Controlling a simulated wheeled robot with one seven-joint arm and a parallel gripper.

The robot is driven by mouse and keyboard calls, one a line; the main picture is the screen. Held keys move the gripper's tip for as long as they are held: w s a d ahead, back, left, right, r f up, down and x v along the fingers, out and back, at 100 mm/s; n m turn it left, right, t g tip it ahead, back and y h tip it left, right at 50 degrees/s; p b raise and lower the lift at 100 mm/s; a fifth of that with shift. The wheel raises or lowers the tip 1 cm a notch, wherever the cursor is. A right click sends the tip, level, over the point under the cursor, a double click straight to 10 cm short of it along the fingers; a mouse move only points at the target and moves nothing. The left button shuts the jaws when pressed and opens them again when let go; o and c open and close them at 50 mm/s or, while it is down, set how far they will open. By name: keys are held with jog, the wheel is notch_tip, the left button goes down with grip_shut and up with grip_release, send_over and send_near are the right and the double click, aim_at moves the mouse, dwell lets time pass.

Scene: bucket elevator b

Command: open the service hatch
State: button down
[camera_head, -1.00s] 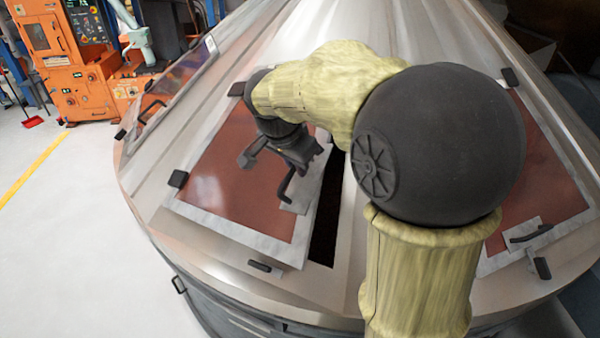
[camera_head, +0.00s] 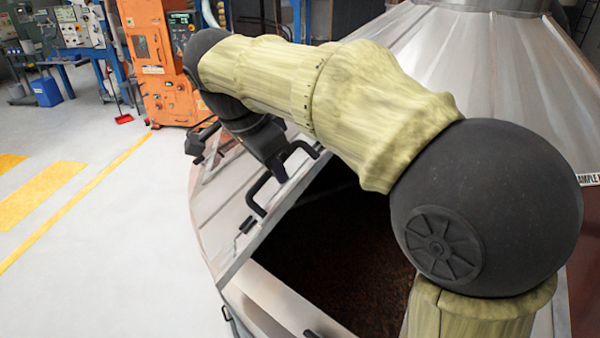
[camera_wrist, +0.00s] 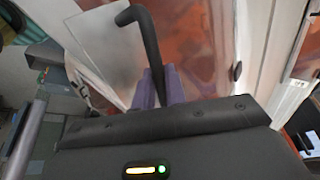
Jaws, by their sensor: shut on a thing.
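The service hatch (camera_head: 236,254) is a pale metal panel on the sloping cover. In the head view it stands swung up to the left, its free edge apart from the frame. The wide dark opening (camera_head: 335,250) beside it shows brown material inside. The hatch's bent black handle (camera_head: 257,190) sits near that edge. My gripper (camera_head: 279,173) is shut on the handle. In the wrist view, the purple fingertips (camera_wrist: 163,86) close around the handle bar (camera_wrist: 146,42), with a reddish window behind it. My arm hides part of the opening and the hatch's far end.
A black latch (camera_head: 246,226) is beside the handle. The metal cone (camera_head: 480,70) rises behind my arm. An orange machine (camera_head: 155,60) stands at the back left. The floor at left is clear, with yellow markings (camera_head: 40,195).

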jog(key=shift+g+h, duration=0.3)
jog(key=shift+g, duration=0.1)
jog(key=shift+w+a+r+p, duration=0.15)
jog(key=shift+w+a+r, duration=0.25)
jog(key=shift+a, duration=0.2)
jog(key=shift+w+a+r+p, duration=0.15)
jog(key=shift+w+a+r, duration=0.2)
jog(key=shift+a, duration=0.25)
jog(key=shift+w+a+r+p, duration=0.15)
jog(key=shift+w+a+r, duration=0.25)
jog(key=shift+a, duration=0.2)
jog(key=c, duration=1.7)
grip_release()
jog(key=shift+f, duration=0.1)
jog(key=shift+o, duration=1.1)
jog(key=shift+w, duration=0.1)
